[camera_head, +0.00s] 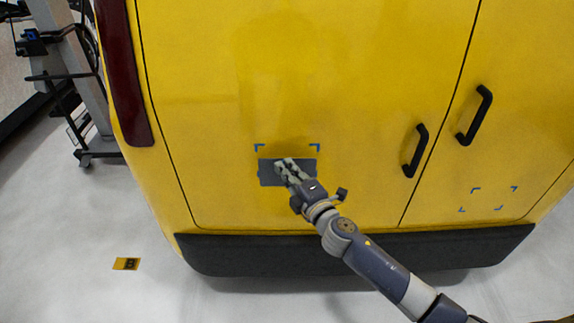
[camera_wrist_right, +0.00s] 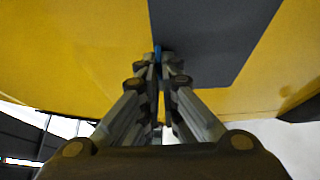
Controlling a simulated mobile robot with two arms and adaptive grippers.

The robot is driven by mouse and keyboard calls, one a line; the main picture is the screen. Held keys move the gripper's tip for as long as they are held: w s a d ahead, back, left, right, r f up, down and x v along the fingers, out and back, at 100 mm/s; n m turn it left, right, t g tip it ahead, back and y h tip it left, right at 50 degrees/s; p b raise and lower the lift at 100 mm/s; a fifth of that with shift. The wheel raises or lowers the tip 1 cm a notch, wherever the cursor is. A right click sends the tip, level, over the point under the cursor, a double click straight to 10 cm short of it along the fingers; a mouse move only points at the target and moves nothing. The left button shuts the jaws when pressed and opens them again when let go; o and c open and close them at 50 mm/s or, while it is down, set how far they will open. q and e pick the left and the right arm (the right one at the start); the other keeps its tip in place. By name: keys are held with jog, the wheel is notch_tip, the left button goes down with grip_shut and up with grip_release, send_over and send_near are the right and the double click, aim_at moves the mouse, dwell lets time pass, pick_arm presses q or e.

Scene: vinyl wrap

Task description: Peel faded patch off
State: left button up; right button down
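A dark grey rectangular patch (camera_head: 304,174) lies on the lower part of the yellow door panel (camera_head: 300,80). In the head view my right gripper (camera_head: 279,164) is in front of it and covers its middle. In the right wrist view the patch (camera_wrist_right: 215,35) fills the upper middle, and the fingers (camera_wrist_right: 158,62) point at its edge. The fingertips are close together, with a thin blue strip showing between or just beyond them. I cannot tell whether they touch or pinch the patch. My left gripper is in neither view.
Blue corner marks (camera_head: 260,147) sit just above the patch. More blue marks (camera_head: 489,199) frame a bare area on the right door. Two black handles (camera_head: 415,151) stick out right of the patch. A dark bumper (camera_head: 350,252) runs below. A grey stand (camera_head: 85,80) is at left.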

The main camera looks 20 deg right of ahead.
jog(key=shift+s+a, duration=0.25)
jog(key=shift+s, duration=0.65)
jog(key=shift+s+a, duration=0.25)
jog(key=shift+s, duration=0.65)
